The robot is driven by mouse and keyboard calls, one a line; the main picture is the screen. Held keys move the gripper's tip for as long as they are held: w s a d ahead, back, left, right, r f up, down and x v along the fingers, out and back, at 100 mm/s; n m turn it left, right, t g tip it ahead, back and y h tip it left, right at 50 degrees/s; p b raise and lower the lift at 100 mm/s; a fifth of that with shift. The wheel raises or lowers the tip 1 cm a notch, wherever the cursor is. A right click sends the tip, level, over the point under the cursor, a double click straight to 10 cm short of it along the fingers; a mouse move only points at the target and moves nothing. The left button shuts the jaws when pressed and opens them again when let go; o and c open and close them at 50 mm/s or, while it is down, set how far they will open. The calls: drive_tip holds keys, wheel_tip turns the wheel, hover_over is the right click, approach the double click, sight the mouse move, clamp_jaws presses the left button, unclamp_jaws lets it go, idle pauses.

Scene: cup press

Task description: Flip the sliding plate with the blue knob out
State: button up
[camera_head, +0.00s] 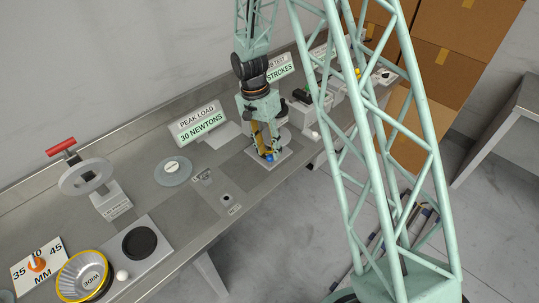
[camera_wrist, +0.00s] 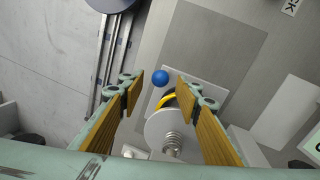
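The blue knob (camera_wrist: 160,77) is a small ball that shows in the wrist view between my two fingertips, nearer the left one. It also shows in the head view (camera_head: 268,157), just below my fingers. Beside it in the wrist view are a yellow curved edge (camera_wrist: 168,101) and a light round disc (camera_wrist: 165,128) with a coil spring on it. I cannot tell which part is the sliding plate. My gripper (camera_wrist: 159,82) is open, with yellow-padded fingers apart; it also shows in the head view (camera_head: 266,145), pointing down. I see no clear contact with the knob.
The grey bench carries a "30 NEWTONS" sign (camera_head: 202,126), a round grey disc (camera_head: 173,171), a red-handled press (camera_head: 88,178) and a yellow-rimmed bowl (camera_head: 84,276) at the left. Other devices stand behind to the right. The bench's front edge is close to the knob.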

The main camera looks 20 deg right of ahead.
drive_tip(key=shift+s+d+f, duration=0.1)
drive_tip(key=shift+f, duration=0.55)
drive_tip(key=shift+s+d+f, duration=0.1)
drive_tip(key=shift+f, duration=0.55)
drive_tip(key=shift+c, duration=0.2)
clamp_jaws()
